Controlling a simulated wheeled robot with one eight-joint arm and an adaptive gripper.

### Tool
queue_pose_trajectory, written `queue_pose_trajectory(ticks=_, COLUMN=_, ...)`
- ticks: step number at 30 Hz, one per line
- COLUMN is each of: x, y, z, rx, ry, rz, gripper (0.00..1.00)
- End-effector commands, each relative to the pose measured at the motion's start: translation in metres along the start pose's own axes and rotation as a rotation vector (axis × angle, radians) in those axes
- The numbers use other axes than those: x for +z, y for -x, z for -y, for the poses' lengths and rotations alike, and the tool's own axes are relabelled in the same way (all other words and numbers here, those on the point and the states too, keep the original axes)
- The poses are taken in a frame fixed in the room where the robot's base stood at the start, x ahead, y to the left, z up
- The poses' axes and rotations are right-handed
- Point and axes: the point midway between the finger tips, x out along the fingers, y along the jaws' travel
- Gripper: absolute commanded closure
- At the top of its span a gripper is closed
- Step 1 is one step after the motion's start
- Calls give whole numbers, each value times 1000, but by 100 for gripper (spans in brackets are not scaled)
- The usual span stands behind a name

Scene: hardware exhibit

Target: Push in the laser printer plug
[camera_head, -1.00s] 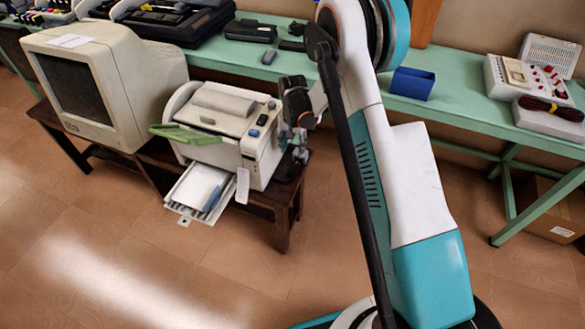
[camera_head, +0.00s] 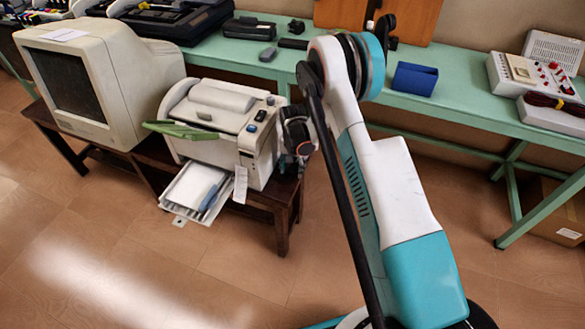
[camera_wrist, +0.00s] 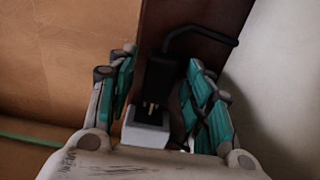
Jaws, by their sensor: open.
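The laser printer (camera_head: 222,125) stands on a dark wooden bench in the head view. In the wrist view, the black plug (camera_wrist: 161,80) is between the two teal-padded fingers of my gripper (camera_wrist: 163,100). The fingers are open, with a gap on the plug's left side; the gap on its right is narrower. The plug's metal pins (camera_wrist: 150,108) show between its body and a pale socket block (camera_wrist: 145,132). A black cord (camera_wrist: 205,32) loops from the plug to the upper right. In the head view, my gripper is hardly visible beside the printer's right side.
A bulky monitor (camera_head: 105,85) stands left of the printer on the bench (camera_head: 283,205). A green table (camera_head: 460,118) behind holds a blue box (camera_head: 414,79) and several devices. In the wrist view, a pale surface (camera_wrist: 280,90) rises close on the right. The floor in front is clear.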

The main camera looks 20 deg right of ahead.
Motion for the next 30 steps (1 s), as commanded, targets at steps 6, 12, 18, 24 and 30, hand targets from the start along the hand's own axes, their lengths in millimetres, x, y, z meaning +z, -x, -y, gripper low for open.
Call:
queue_pose_trajectory(ticks=6, x=0, y=0, z=0, rx=0, ry=0, rz=0, gripper=69)
queue_pose_trajectory(ticks=12, x=0, y=0, z=0, rx=0, ry=0, rz=0, gripper=100)
queue_pose_trajectory(ticks=18, x=-11, y=0, z=0, rx=0, ry=-1, rz=0, gripper=100)
queue_pose_trajectory(ticks=24, x=-35, y=0, z=0, rx=0, ry=0, rz=0, gripper=100)
queue_pose_trajectory(ticks=30, x=-36, y=1, z=0, rx=-1, ry=0, rz=-4, gripper=100)
